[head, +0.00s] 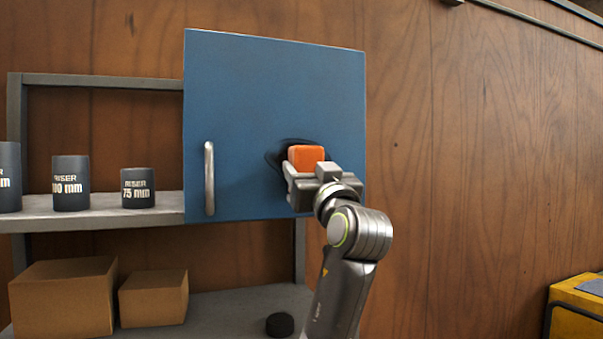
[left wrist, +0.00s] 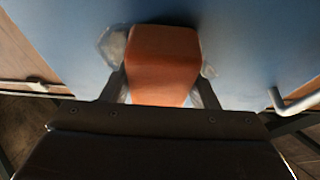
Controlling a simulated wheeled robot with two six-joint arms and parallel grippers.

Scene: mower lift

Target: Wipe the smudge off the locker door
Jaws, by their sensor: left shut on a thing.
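The blue locker door (head: 265,95) has a vertical metal handle (head: 209,178) on its left side. A dark smudge (head: 272,158) shows on the door's lower right, partly hidden behind an orange block-like wiper (head: 306,156). My left gripper (head: 308,172) is shut on the orange wiper and holds it at the smudge. In the left wrist view the wiper (left wrist: 163,62) sits between the two fingers, its far end against or very close to the blue door (left wrist: 240,40); contact is hard to tell. My right gripper is not in view.
A grey shelf (head: 105,215) at left holds dark riser cups (head: 71,183). Cardboard boxes (head: 65,298) and a black disc (head: 280,325) sit on the lower shelf. A yellow item (head: 577,308) stands at lower right. The wooden wall right of the door is clear.

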